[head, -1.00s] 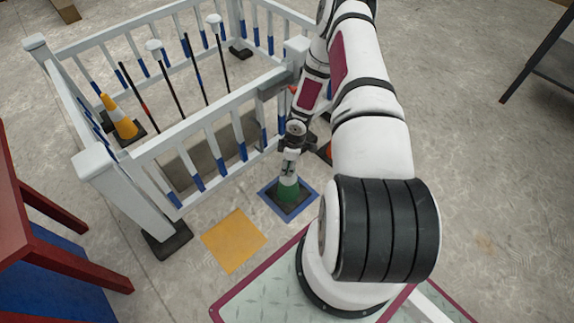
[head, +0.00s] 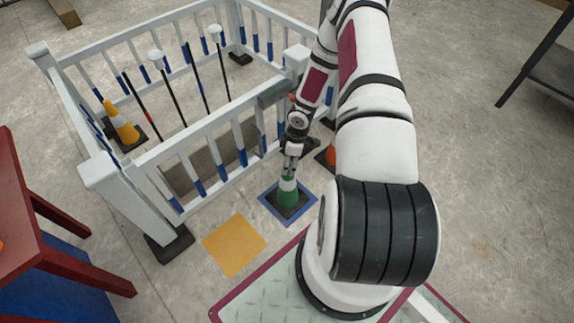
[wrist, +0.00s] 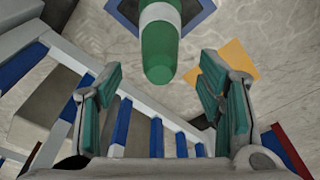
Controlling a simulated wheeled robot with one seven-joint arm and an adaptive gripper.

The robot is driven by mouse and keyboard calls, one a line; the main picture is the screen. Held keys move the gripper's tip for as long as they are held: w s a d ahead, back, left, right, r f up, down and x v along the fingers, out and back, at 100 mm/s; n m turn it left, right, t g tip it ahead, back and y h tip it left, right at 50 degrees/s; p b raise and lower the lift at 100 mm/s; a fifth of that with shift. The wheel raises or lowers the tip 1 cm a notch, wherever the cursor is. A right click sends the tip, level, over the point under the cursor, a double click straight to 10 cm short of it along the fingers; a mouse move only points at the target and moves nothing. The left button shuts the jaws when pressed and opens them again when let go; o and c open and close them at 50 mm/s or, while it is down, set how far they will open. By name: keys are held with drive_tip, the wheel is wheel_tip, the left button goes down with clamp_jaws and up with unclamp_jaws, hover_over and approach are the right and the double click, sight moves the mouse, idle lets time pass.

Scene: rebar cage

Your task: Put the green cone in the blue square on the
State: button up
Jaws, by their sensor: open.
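The green cone (head: 288,196) with a white band stands upright on the blue square (head: 264,204) on the floor, its dark base inside the blue border. My gripper (head: 290,170) is just above the cone's top in the head view. In the wrist view the cone (wrist: 158,45) is seen from above, at the top middle, with part of the blue square (wrist: 208,8) behind it. My gripper's two fingers (wrist: 160,95) are spread apart there with nothing between them, and the cone's tip lies beyond them.
A white and blue railing (head: 215,150) encloses dark rods and an orange cone (head: 122,124) left of my arm. Another orange cone (head: 331,155) is partly hidden behind my arm. A yellow square (head: 235,244) lies beside the blue one. A red table (head: 25,225) is at left.

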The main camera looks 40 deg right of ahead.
drive_tip(key=r, duration=0.2)
drive_tip(key=r+p, duration=0.2)
drive_tip(key=r, duration=0.1)
drive_tip(key=shift+s+d+r, duration=0.2)
drive_tip(key=shift+d+r, duration=0.1)
drive_tip(key=shift+r, duration=0.05)
wheel_tip(320, 180, up, 28)
drive_tip(key=m+g+h, duration=0.2)
drive_tip(key=m+h, duration=0.1)
drive_tip(key=h, duration=0.2)
drive_tip(key=s+a+r+m, duration=0.2)
drive_tip(key=s+a+r, duration=0.1)
drive_tip(key=r, duration=0.3)
drive_tip(key=s+a+r+m, duration=0.1)
drive_tip(key=s+a+r, duration=0.3)
drive_tip(key=r, duration=0.3)
drive_tip(key=s+a+r+m+y, duration=0.1)
drive_tip(key=s+a+r, duration=0.3)
drive_tip(key=s+a, duration=0.4)
drive_tip(key=s+a+r+m+t+y, duration=0.1)
drive_tip(key=s+a+r, duration=0.3)
drive_tip(key=s+a, duration=0.4)
drive_tip(key=s+m+y, duration=0.1)
drive_tip(key=s, duration=0.4)
drive_tip(key=shift+s+m+y, duration=0.25)
drive_tip(key=shift+m+y, duration=0.05)
